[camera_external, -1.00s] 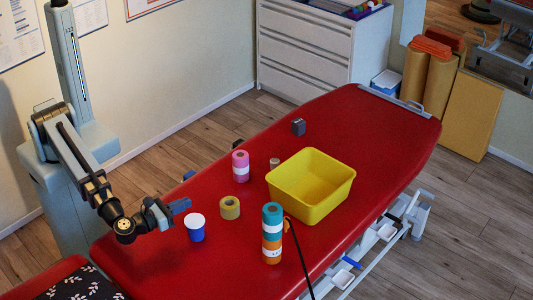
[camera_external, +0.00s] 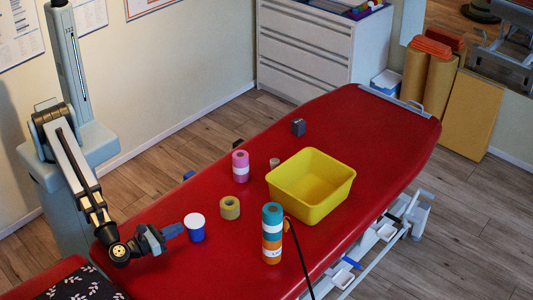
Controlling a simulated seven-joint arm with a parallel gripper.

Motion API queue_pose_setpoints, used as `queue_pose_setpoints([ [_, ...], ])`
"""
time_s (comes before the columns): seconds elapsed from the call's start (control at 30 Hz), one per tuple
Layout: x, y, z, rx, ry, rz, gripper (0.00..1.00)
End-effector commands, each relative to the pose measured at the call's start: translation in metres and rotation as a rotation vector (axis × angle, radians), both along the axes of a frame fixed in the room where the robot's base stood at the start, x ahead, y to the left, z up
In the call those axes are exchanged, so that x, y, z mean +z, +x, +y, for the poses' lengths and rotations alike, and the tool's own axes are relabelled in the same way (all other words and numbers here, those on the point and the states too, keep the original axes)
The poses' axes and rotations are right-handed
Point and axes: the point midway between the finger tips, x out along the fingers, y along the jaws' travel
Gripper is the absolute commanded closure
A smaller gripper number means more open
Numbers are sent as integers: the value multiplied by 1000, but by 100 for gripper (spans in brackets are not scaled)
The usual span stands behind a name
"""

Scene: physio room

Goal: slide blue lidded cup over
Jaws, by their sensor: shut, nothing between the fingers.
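The blue cup with a white lid (camera_external: 196,230) stands upright on the red treatment table (camera_external: 350,130), towards its near left part. My gripper (camera_external: 175,231) is shut and empty, low over the table just left of the cup. Its fingertips point right at the cup's side. I cannot tell whether they touch it or stop just short.
A tan tape roll (camera_external: 230,208) lies right of the cup. A pink roll stack (camera_external: 240,167) stands behind it. A teal and orange stack (camera_external: 272,235) stands to the right, beside a black cable. A yellow bin (camera_external: 311,188) is further right. The table's far end is mostly clear.

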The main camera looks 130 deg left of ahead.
Motion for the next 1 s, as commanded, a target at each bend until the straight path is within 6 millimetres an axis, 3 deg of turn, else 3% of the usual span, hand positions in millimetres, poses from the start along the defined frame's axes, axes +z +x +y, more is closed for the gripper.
queue_pose_setpoints([
  [0.13,-12,0,1,0,0,2,100],
  [0.73,-10,2,11,0,0,0,100],
  [1.0,-10,7,34,2,0,0,100],
])
